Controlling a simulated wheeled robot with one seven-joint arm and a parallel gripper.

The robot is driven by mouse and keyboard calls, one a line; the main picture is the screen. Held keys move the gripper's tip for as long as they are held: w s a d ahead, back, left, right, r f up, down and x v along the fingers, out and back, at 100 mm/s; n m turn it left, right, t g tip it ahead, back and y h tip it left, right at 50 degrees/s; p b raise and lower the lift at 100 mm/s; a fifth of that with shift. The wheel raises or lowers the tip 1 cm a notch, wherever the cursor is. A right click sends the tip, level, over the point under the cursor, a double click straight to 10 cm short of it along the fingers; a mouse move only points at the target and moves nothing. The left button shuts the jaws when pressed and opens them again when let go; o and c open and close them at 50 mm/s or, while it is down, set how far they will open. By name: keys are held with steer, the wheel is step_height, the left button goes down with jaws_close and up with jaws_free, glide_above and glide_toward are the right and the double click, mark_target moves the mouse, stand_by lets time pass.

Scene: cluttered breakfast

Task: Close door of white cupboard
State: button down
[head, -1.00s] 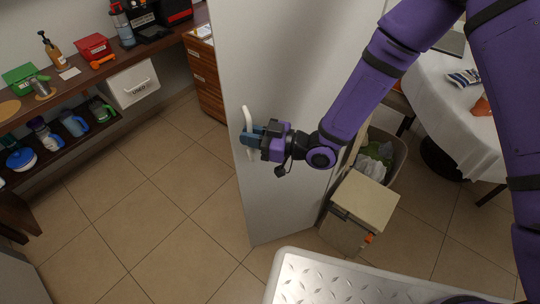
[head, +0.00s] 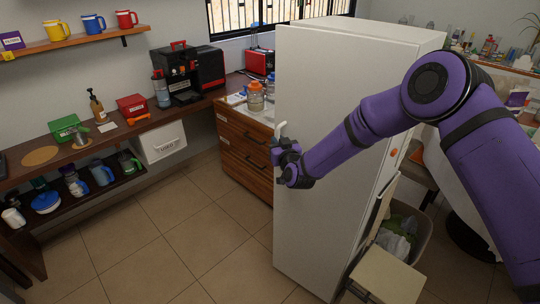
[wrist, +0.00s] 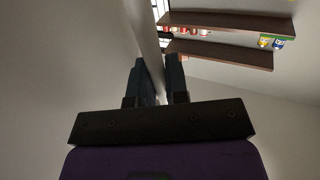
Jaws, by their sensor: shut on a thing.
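The tall white cupboard (head: 432,60) stands at centre right in the head view. Its broad white door (head: 335,90) faces me, with a pale upright handle (head: 283,129) near its left edge. My gripper (head: 280,143) is at this handle and shut on it; only the handle's upper end shows above the fingers. The door looks close to the cupboard body, but I cannot tell whether it is fully shut. In the wrist view, my gripper's two dark fingers (wrist: 160,66) stand beside a large pale surface, with a pale strip between them.
A wooden drawer unit (head: 245,150) stands left of the cupboard. A bin (head: 405,232) and a beige box (head: 388,275) are at its lower right. A white-clothed table (head: 440,165) is at the right. The tiled floor (head: 190,220) at the left is clear.

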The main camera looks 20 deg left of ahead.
steer(key=shift+m+t+h, duration=0.7)
steer(key=shift+h, duration=0.2)
steer(key=w, duration=0.2)
steer(key=w+d, duration=0.1)
steer(key=w, duration=0.1)
steer(key=c, duration=1.1)
jaws_free()
steer(key=shift+c, duration=0.2)
steer(key=v, duration=1)
steer(key=shift+s+d, duration=0.25)
steer(key=shift+s, duration=0.05)
